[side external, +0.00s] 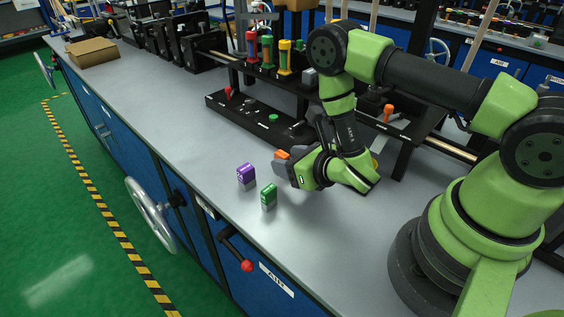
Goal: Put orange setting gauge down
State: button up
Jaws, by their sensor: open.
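The orange setting gauge (282,154) shows at the fingertips of my gripper (279,168), partly hidden by the dark fingers. The gripper is low over the grey bench, tilted over to the left, and its jaws are open around or beside the gauge; I cannot tell which. Whether the gauge touches the bench is hidden. A purple gauge (246,174) and a green gauge (268,194) stand upright on the bench to the left of the gripper, apart from each other.
The bench top (160,115) is clear to the left. Red, green and yellow cylinders (284,58) stand on a rack behind. A cardboard box (92,52) sits far left.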

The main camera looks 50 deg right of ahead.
jog(key=shift+x, duration=1.8)
grip_shut()
